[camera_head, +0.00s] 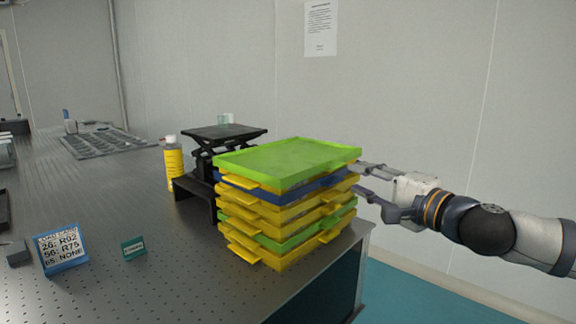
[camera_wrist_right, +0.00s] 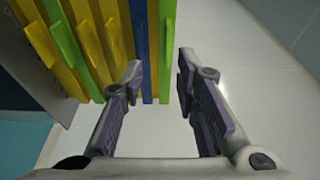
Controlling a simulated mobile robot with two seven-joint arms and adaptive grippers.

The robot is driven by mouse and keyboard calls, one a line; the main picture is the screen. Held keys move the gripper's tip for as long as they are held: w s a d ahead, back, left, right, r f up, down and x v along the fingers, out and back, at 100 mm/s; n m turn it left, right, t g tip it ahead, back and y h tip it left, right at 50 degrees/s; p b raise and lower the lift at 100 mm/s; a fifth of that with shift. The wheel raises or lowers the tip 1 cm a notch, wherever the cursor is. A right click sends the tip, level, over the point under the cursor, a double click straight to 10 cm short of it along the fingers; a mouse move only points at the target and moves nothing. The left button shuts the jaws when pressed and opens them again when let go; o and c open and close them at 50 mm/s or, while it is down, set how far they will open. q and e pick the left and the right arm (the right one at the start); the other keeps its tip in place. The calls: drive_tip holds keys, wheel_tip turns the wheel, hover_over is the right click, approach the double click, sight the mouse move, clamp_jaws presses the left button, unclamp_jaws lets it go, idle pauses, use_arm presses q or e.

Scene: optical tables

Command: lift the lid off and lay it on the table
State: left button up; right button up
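A bright green lid (camera_head: 287,160) lies flat on top of a stack of yellow, blue and green trays (camera_head: 285,222) at the table's near right corner. My right gripper (camera_head: 356,177) is open at the stack's right side, one finger above the other, the upper one close to lid height. In the right wrist view, the lid's green edge (camera_wrist_right: 168,40) and a blue tray's edge (camera_wrist_right: 140,35) show between the spread fingers (camera_wrist_right: 160,68). Whether a finger touches the stack, I cannot tell. My left gripper is not in view.
The perforated table (camera_head: 110,200) has free room left of the stack. A black lab jack (camera_head: 225,135) and a yellow bottle (camera_head: 173,165) stand behind the stack. A blue-framed sign (camera_head: 62,250) and a small teal sign (camera_head: 133,248) stand in front to the left.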

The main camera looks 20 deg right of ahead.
sight(338, 167)
drive_tip(key=w, duration=0.1)
drive_tip(key=w+a, duration=0.1)
drive_tip(key=w, duration=0.1)
drive_tip(key=w+r+b, duration=0.1)
drive_tip(key=w, duration=0.1)
drive_tip(key=shift+w+a, duration=0.15)
drive_tip(key=shift+a, duration=0.1)
clamp_jaws()
